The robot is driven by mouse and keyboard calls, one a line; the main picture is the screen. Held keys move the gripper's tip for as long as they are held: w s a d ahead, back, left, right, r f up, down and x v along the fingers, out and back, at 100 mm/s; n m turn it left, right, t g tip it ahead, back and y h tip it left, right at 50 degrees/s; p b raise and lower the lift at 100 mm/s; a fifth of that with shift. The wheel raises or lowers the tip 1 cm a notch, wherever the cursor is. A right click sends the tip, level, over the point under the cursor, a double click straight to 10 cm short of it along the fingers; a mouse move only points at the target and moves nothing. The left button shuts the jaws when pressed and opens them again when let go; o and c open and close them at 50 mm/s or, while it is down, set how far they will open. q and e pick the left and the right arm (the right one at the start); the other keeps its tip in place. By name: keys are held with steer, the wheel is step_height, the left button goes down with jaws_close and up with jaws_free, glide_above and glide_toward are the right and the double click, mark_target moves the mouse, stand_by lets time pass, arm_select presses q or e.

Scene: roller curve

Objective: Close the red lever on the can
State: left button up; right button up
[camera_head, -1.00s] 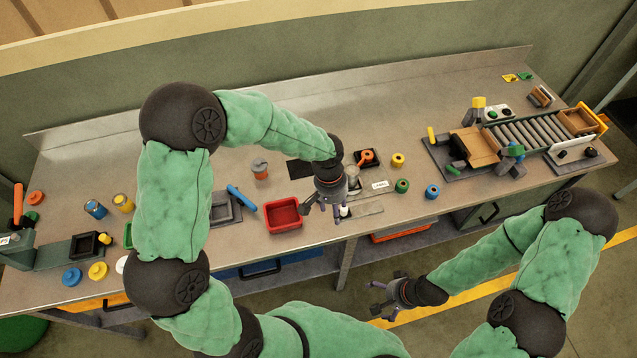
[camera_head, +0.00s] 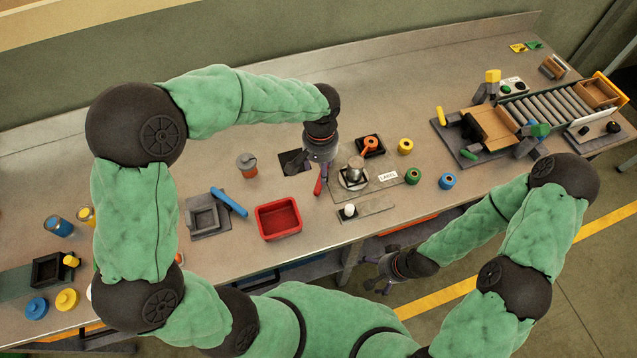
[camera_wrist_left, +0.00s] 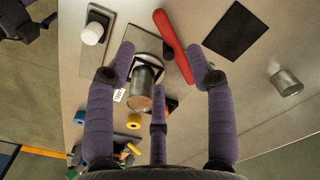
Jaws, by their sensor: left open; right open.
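The metal can (camera_head: 355,164) stands on a dark square holder on a grey plate near the table's middle; it also shows in the left wrist view (camera_wrist_left: 141,88). The red lever (camera_head: 320,183) stands out on the can's left side in the head view, apart from the can body. In the left wrist view the lever (camera_wrist_left: 174,46) is a long red bar beside the can's holder. My left gripper (camera_head: 308,168) is open, above the table, with the lever and can showing between its fingers (camera_wrist_left: 161,53). My right gripper (camera_head: 378,274) is open and empty in front of the table.
A white knob (camera_head: 348,211) sits in front of the can. Coloured rings (camera_head: 413,176) and a roller conveyor (camera_head: 544,107) are to the right.

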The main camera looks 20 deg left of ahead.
mark_target(320, 187)
arm_select(q)
step_height(320, 187, down, 10)
steer(key=shift+r+b, duration=0.1)
steer(key=shift+b, duration=0.6)
jaws_close()
